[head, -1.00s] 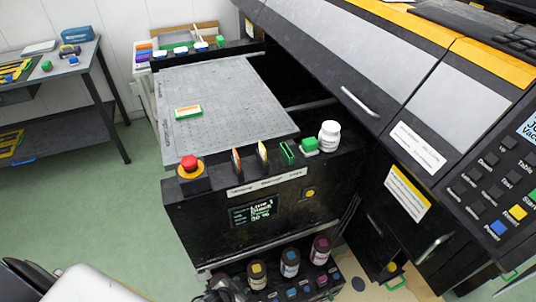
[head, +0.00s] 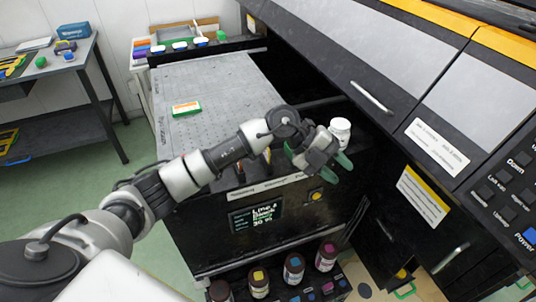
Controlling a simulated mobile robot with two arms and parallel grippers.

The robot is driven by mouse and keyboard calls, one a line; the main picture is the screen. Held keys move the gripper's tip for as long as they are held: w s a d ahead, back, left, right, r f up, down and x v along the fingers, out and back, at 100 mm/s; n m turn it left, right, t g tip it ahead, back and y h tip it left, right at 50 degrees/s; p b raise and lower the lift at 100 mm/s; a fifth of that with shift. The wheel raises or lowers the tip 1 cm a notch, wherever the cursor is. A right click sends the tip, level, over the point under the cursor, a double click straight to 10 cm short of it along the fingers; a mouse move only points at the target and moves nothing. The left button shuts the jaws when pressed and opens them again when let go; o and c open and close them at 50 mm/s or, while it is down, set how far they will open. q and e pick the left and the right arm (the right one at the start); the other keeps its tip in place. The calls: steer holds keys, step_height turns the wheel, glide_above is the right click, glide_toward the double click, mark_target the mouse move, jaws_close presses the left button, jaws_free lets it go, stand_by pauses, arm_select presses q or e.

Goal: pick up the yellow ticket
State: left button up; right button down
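The yellow ticket (head: 267,156) stands on the top front ledge of the black printer. Only a small yellow-orange sliver of it shows beside my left wrist; the rest is hidden. My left gripper (head: 322,160) hangs over the ledge, to the right of the ticket and in front of the white bottle. Its green fingertips look spread apart, with nothing seen between them. My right gripper is not in view.
A white bottle (head: 340,130) stands just behind my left gripper. The printer's cover rises on the right.

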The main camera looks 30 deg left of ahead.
arm_select(q)
steer(key=w+a+r+n+y, duration=0.1)
steer(key=w+a+y, duration=0.2)
steer(key=a+y, duration=0.55)
step_height(320, 180, up, 4)
steer(key=n+y, duration=0.3)
steer(key=y, duration=0.1)
glide_above(266, 154)
steer(key=shift+d+r, duration=0.15)
steer(key=shift+d, duration=0.1)
steer(key=f, duration=0.5)
steer(key=shift+w+a, duration=0.25)
steer(key=shift+w, duration=0.05)
steer(key=shift+f+p, duration=0.4)
steer(key=shift+p, duration=0.1)
steer(key=f, duration=0.1)
steer(key=f+p, duration=0.1)
steer(key=f, duration=0.1)
steer(key=shift+a+f, duration=0.2)
steer(key=shift+f, duration=0.1)
steer(key=shift+w+f, duration=0.1)
steer(key=shift+f, duration=0.35)
